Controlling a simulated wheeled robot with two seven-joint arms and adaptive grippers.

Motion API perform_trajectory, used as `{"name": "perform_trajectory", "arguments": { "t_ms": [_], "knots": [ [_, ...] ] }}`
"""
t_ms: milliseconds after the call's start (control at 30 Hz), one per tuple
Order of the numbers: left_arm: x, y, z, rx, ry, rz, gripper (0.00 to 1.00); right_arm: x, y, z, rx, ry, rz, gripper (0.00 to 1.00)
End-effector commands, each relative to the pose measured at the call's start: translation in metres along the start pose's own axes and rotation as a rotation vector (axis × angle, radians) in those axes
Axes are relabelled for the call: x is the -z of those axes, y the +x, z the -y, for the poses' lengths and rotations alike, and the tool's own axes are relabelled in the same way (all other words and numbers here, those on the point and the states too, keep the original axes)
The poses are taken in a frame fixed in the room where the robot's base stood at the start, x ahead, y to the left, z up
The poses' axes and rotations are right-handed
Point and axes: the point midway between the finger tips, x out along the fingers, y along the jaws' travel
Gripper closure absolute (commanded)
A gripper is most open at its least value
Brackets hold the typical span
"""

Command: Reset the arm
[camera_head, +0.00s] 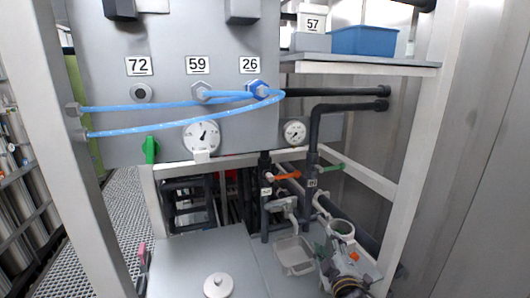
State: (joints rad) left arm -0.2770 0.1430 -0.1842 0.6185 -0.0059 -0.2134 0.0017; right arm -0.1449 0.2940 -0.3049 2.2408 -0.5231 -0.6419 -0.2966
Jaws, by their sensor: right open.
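My right arm comes in at the bottom right, and my right gripper (338,252) is low in front of the pipework there. It is open. Its fingers are small and partly lost among the pipes and fittings, and I see nothing held in it. A pale grey tray-like part (293,255) is just left of it; I cannot tell whether they touch. My left gripper is not in view.
A grey panel (165,40) carries blue hoses (170,106), gauges (202,136) and a green handle (150,150). A white post (75,150) and right-hand frame (415,150) flank the pipes. A blue bin (363,40) sits on the shelf. A lidded grey surface (185,265) lies below.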

Motion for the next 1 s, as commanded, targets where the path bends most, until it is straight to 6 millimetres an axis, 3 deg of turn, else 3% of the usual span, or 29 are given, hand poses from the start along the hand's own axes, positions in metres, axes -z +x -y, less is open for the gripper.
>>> {"name": "perform_trajectory", "arguments": {
  "t_ms": [267,500,800,1000],
  "knots": [
    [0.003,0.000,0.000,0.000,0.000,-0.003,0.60,-0.066,-0.040,0.048,0.177,0.247,0.276,0.55],
    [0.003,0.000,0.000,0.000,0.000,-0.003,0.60,-0.109,-0.093,0.093,0.334,0.438,0.518,0.55],
    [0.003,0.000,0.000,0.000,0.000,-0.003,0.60,-0.140,-0.169,0.139,0.513,0.619,0.795,0.55],
    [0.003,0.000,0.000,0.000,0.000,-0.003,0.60,-0.146,-0.202,0.154,0.584,0.680,0.901,0.55]
  ]
}}
